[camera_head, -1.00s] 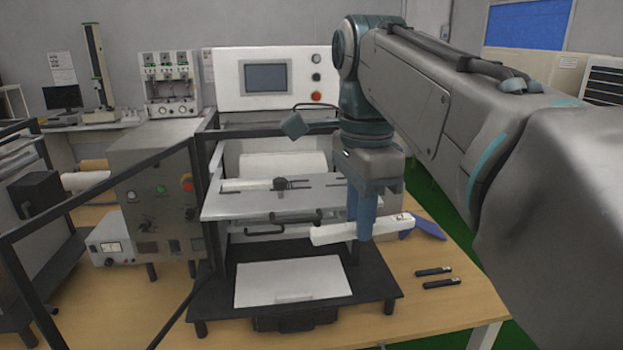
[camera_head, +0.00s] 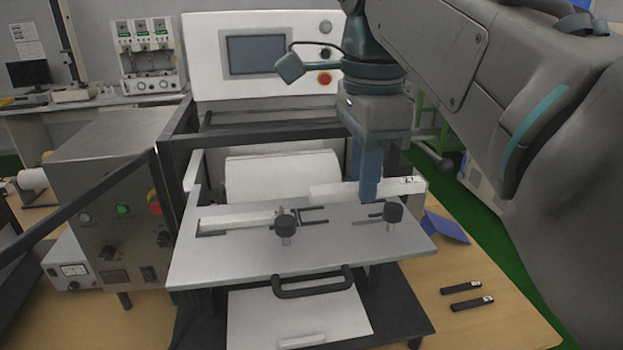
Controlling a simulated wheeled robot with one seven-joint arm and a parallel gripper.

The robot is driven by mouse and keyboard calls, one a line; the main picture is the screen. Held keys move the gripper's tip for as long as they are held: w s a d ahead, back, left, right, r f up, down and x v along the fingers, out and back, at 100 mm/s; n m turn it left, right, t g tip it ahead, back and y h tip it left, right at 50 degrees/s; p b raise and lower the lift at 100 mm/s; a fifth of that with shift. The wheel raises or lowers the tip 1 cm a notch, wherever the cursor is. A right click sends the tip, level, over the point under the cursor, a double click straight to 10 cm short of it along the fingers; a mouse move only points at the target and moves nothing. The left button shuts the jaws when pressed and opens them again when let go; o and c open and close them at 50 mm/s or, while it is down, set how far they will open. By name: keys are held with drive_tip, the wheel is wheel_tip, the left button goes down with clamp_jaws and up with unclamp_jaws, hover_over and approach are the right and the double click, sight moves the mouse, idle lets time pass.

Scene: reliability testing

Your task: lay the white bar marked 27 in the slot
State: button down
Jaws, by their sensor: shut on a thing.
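My gripper (camera_head: 369,196) is shut on a white bar (camera_head: 333,191) with a small dark mark near its right end; the number is too small to read. The bar lies roughly level, left to right, and appears above the back right part of a grey plate (camera_head: 330,250). A slot (camera_head: 367,219) shows as a dark line on the plate's right side, next to a black knob (camera_head: 393,212). Another white bar (camera_head: 237,221) lies at the plate's left side, beside a second black knob (camera_head: 285,225).
A black handle (camera_head: 312,286) is on the plate's front. A white sheet-like panel (camera_head: 255,318) with a small white bar (camera_head: 302,341) is below. Two black pieces (camera_head: 467,288) and a blue object (camera_head: 447,227) lie on the table at right. A control box (camera_head: 110,195) stands left.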

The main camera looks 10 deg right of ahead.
drive_tip(key=p, duration=0.2)
hover_over(343, 213)
wheel_tip(343, 213, down, 7)
drive_tip(key=shift+r, duration=0.1)
drive_tip(key=shift+f+p, duration=0.45)
drive_tip(key=shift+f, duration=1.6)
drive_tip(key=shift+f, duration=0.15)
drive_tip(key=c, duration=1.3)
unclamp_jaws()
wheel_tip(343, 213, up, 12)
drive_tip(key=shift+r, duration=0.2)
